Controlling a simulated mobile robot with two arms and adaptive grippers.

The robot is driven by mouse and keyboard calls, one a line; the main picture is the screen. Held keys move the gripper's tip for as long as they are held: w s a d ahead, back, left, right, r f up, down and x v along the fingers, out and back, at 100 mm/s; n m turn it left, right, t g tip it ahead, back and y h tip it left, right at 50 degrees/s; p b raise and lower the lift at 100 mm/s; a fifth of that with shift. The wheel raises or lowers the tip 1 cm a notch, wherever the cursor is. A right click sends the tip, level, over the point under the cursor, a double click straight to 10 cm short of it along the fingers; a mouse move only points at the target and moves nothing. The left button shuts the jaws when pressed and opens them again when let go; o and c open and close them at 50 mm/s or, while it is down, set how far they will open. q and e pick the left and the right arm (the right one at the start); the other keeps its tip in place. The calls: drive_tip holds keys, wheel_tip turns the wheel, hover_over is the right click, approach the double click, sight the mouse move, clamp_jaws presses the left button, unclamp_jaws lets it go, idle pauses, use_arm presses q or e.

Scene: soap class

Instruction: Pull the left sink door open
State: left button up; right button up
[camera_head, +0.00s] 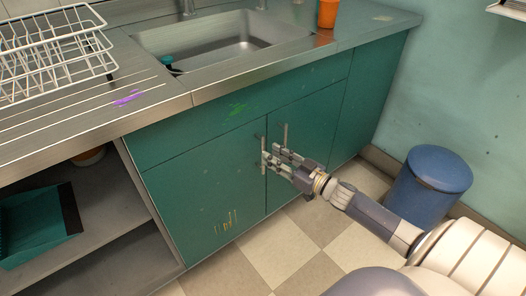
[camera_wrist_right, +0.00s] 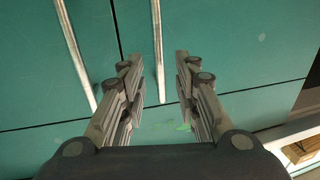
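The left sink door (camera_head: 195,185) is a flat green panel, shut, with a vertical metal bar handle (camera_head: 263,148) near its right edge. My right gripper (camera_head: 274,157) is in front of the two door handles. In the right wrist view, which looks inverted, my right gripper (camera_wrist_right: 157,75) is open, with a finger on each side of the left door's handle (camera_wrist_right: 157,35). I cannot tell whether the fingers touch it. The right door's handle (camera_wrist_right: 76,50) is outside the fingers, at the left. My left gripper is not in view.
The right sink door (camera_head: 312,125) is also shut. A steel sink (camera_head: 220,45) is above, with a dish rack (camera_head: 55,55) at the left. Open shelves (camera_head: 110,190) are left of the cabinet. A blue bin (camera_head: 428,190) stands at the right. The tiled floor (camera_head: 270,250) in front is clear.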

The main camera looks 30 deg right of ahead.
drive_tip(key=shift+b+x, duration=0.4)
drive_tip(key=shift+x, duration=2.15)
drive_tip(key=shift+c, duration=0.5)
clamp_jaws()
